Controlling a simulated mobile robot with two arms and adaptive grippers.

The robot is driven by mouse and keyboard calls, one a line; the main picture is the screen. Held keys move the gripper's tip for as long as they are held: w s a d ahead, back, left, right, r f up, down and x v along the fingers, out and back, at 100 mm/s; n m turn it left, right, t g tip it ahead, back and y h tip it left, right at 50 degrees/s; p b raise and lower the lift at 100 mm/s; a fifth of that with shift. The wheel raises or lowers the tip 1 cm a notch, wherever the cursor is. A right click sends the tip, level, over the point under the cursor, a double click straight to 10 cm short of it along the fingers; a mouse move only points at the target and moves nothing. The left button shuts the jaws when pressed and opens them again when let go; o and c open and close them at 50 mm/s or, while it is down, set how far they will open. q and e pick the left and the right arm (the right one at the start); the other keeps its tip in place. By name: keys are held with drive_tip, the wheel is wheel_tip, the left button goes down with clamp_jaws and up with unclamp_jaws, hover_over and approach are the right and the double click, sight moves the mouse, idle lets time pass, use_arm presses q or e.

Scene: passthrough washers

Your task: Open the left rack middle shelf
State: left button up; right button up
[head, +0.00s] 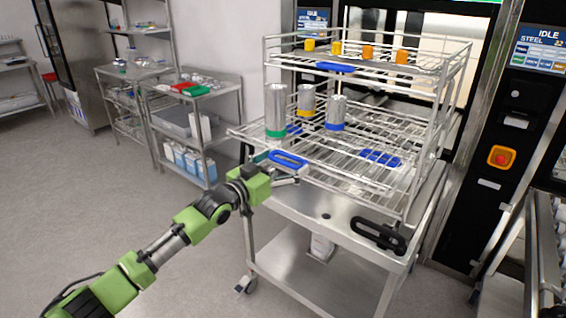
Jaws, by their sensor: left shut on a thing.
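The left rack (440,108) is a wire frame on a steel cart, with a top shelf (300,56) and a middle shelf (262,141) below it. The middle shelf sticks out to the left beyond the frame. My right gripper is not in view.
The steel cart (300,205) stands under the rack, with a black handle (378,235) at its front. A washer with a control panel (505,150) stands at the right. Side shelves (215,90) stand behind left. The floor (150,225) at left is clear.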

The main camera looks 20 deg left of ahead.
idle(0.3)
use_arm(q)
drive_tip(key=o, duration=1.5)
drive_tip(key=shift+c, duration=0.2)
drive_tip(key=v, duration=1.2)
